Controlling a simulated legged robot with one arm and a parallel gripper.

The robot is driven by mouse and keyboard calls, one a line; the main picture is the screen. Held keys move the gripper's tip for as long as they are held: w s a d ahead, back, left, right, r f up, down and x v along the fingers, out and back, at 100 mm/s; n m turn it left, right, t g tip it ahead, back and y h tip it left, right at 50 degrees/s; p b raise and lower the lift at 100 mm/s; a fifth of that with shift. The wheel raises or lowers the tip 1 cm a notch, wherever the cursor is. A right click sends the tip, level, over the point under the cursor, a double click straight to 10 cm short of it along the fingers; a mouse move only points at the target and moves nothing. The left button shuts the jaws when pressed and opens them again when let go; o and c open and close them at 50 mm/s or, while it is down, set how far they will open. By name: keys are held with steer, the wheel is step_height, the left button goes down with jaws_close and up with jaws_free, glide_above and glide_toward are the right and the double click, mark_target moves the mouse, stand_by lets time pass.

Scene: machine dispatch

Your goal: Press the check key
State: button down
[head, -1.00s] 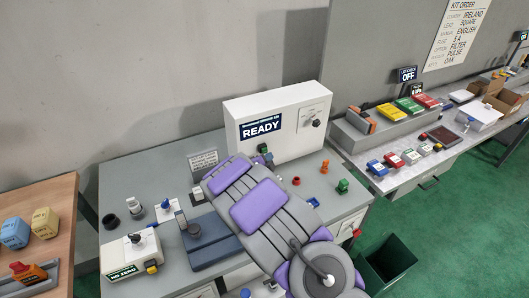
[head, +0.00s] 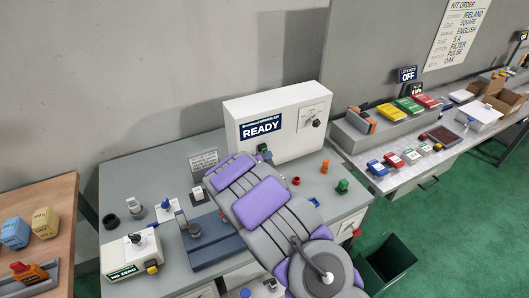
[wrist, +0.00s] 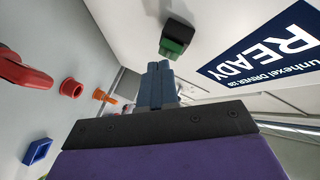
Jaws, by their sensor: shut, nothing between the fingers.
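A dark block with a green cap (wrist: 174,40) sticks out from the white READY machine (wrist: 240,25) in the wrist view. I take it for the check key, but no label on it can be read. In the head view a small dark part (head: 262,148) shows low on the machine's front, just beyond my arm. My gripper (wrist: 160,68) is shut and empty, its blue-grey fingers pointing close towards the green cap. A gap shows between them in the picture; the true distance is unclear. In the head view my arm hides most of the gripper.
The READY machine (head: 240,108) stands at the back of the grey bench (head: 130,178). Red (head: 296,181), orange (head: 325,167) and green (head: 342,186) parts stand right of my arm. A NO ZERO box (head: 120,255) and blue fixture (head: 215,250) are left.

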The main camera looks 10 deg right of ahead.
steer(key=shift+w+a, duration=0.2)
steer(key=shift+w, duration=0.25)
stand_by(0.4)
steer(key=shift+s, duration=0.15)
steer(key=shift+s+d+b, duration=0.35)
steer(key=shift+s+b, duration=0.25)
steer(key=shift+s, duration=0.15)
steer(key=shift+s, duration=0.1)
steer(key=s+b, duration=0.1)
steer(key=s+d+b, duration=0.1)
steer(key=s, duration=0.1)
steer(key=s+b, duration=0.1)
steer(key=b, duration=0.1)
steer(key=shift+s+d, duration=0.25)
steer(key=shift+d, duration=0.05)
stand_by(0.7)
